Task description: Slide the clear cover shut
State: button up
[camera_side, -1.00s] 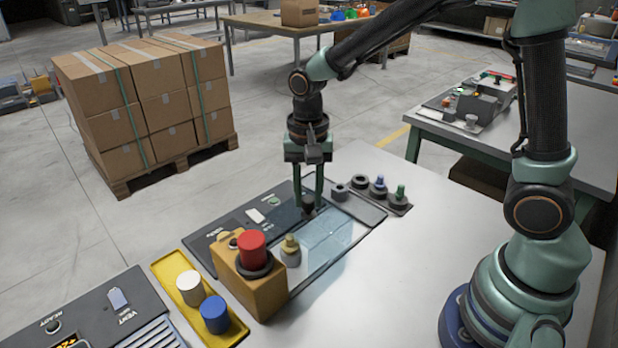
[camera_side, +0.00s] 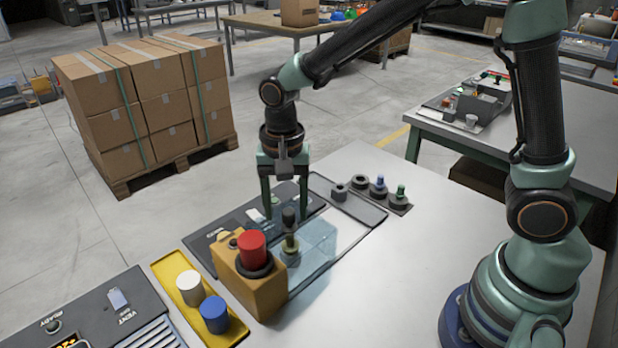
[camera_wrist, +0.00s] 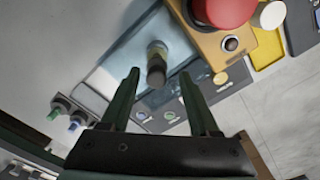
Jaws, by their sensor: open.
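The clear cover (camera_side: 318,240) is a see-through box on a low dark-edged frame, beside the orange box with the red button. A brass-coloured fitting (camera_side: 290,250) shows through or beside its left part. The wrist view shows the cover (camera_wrist: 120,60) and the knob (camera_wrist: 156,75) between the fingertips (camera_wrist: 160,76). I cannot tell whether the cover touches the orange box.
The orange box (camera_side: 250,285) with its red button (camera_side: 252,249) stands left of the cover. A yellow tray (camera_side: 238,325) holds a white and a blue cylinder. Small fittings (camera_side: 380,190) stand at the back right. The table's right side is clear.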

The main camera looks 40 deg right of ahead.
notch_tip(320, 180, up, 12)
dwell(0.6)
jog(key=s+d+n+t, duration=0.5)
jog(key=s+d+n, duration=0.3)
jog(key=d, duration=0.4)
jog(key=shift+s+d+r+n+t, duration=0.2)
jog(key=shift+s+d+n+t, duration=0.1)
jog(key=shift+n, duration=0.2)
